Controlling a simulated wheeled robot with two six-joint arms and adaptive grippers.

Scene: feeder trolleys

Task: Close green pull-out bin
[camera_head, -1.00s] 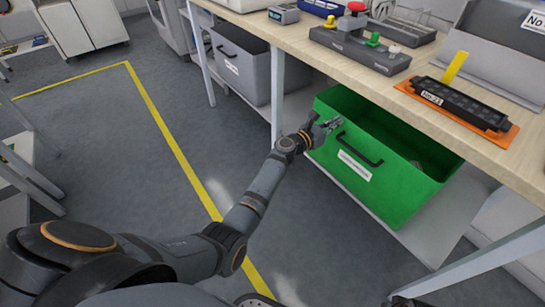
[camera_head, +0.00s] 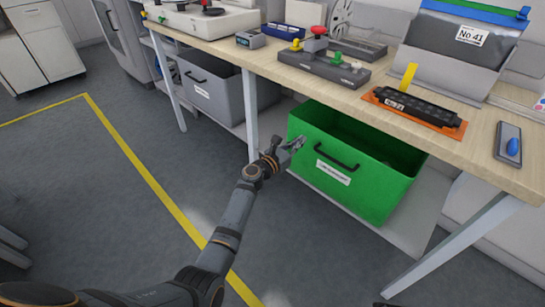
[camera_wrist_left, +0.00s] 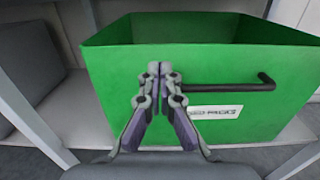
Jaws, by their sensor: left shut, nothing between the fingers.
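The green pull-out bin (camera_head: 350,190) sits on the lower shelf under the workbench, its open top partly out past the bench edge. Its front has a black bar handle (camera_head: 337,158) and a white label (camera_head: 333,173). In the left wrist view the green bin (camera_wrist_left: 110,95) fills the middle, with the handle (camera_wrist_left: 225,87) right of the fingers. My left gripper (camera_head: 299,141) is shut and empty at the left part of the bin's front; the fingertips (camera_wrist_left: 159,68) overlap the front panel in the wrist view. I cannot tell whether they touch it. My right gripper is not in view.
A grey bin (camera_head: 215,98) stands on the shelf to the left. The wooden bench top (camera_head: 290,75) overhangs the bins, with an orange tray (camera_head: 377,101) and a phone-like device (camera_head: 508,145) on it. A bench leg (camera_head: 252,115) stands left of the green bin. The floor in front is open.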

